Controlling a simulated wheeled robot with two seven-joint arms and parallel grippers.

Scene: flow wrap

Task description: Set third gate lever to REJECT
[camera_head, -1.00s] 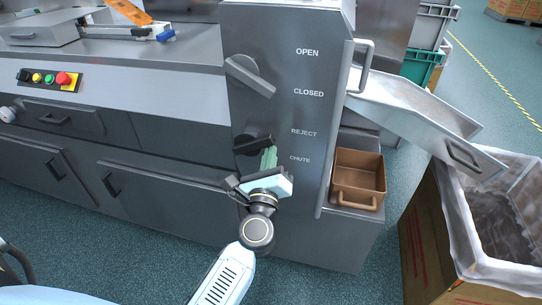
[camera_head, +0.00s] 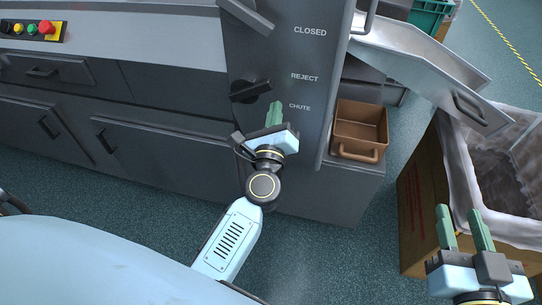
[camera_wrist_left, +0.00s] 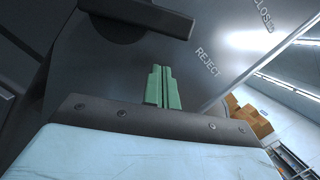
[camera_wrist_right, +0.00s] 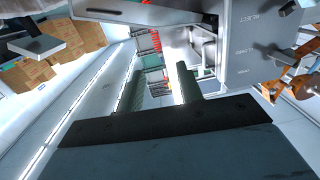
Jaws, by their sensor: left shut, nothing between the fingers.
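The black third gate lever (camera_head: 250,91) is on the grey panel, left of the REJECT (camera_head: 304,77) and CHUTE (camera_head: 299,106) labels. Its bar slopes up to the right, its right end pointing roughly toward REJECT. My left gripper (camera_head: 274,112) is shut and empty, just below the lever's right end. In the left wrist view its green fingers (camera_wrist_left: 162,86) are together, below the dark bar (camera_wrist_left: 140,14), with a visible gap. My right gripper (camera_head: 464,229) is open and empty, in front of the lined box at lower right; its fingers show apart in the right wrist view (camera_wrist_right: 160,88).
A grey lever (camera_head: 245,14) is higher on the panel, near CLOSED. A brown bin (camera_head: 360,128) stands right of the panel. A metal chute (camera_head: 420,60) slopes toward a cardboard box (camera_head: 420,205) with a white liner. Red, green and yellow buttons (camera_head: 33,30) are at upper left.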

